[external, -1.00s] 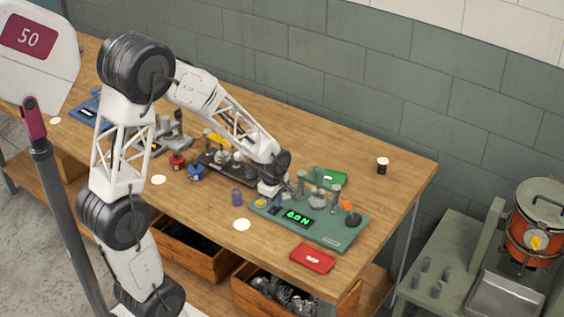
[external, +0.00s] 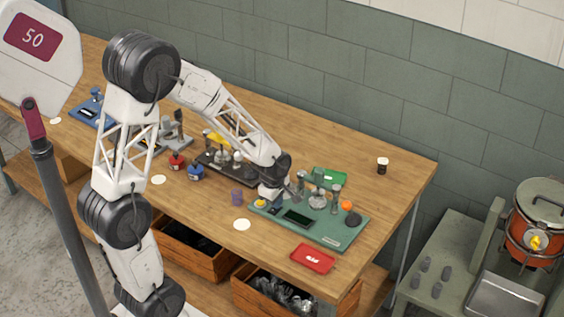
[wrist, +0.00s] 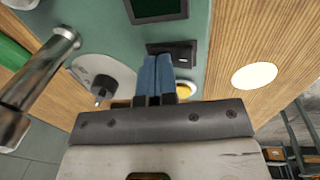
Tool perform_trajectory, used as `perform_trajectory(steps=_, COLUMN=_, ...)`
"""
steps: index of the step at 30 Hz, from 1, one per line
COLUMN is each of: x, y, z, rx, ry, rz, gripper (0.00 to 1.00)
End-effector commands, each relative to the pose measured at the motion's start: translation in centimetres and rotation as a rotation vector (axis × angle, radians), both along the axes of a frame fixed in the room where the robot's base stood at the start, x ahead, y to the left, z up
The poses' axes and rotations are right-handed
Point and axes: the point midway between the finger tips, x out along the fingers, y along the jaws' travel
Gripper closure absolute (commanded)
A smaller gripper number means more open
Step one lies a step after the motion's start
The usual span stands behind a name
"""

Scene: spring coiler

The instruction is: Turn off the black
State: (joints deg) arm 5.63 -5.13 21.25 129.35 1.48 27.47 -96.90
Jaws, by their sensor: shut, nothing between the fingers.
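A dark, black-brown device (external: 226,166) with metal posts stands mid-bench in the external view, partly behind my arm. My gripper (wrist: 155,72) is at a different device, the green one (external: 335,232). The fingers are shut and empty, their blue tips right by a black rocker switch (wrist: 172,50) on the green plate; I cannot tell whether they touch it. The green device's display (external: 297,217) is dark; its edge also shows in the wrist view (wrist: 157,8). A yellow button (wrist: 183,91) is partly hidden beside the fingers.
A metal post (wrist: 38,82) and a round grey plate (wrist: 103,76) stand close left of the fingers. A red tray (external: 313,259), purple cup (external: 237,197), white disc (external: 242,225) and black-and-white cup (external: 382,165) are on the bench. The right rear bench is mostly clear.

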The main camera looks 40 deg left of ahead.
Motion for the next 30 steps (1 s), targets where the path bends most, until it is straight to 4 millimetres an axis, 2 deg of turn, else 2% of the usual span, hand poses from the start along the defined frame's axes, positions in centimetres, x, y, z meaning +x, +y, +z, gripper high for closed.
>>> perform_trajectory(steps=15, x=-1.5, y=0.0, z=0.2, rx=0.000, ry=0.003, rz=0.000, gripper=1.00)
perform_trajectory(steps=30, x=-1.6, y=0.0, z=0.4, rx=0.000, ry=0.002, rz=0.000, gripper=1.00)
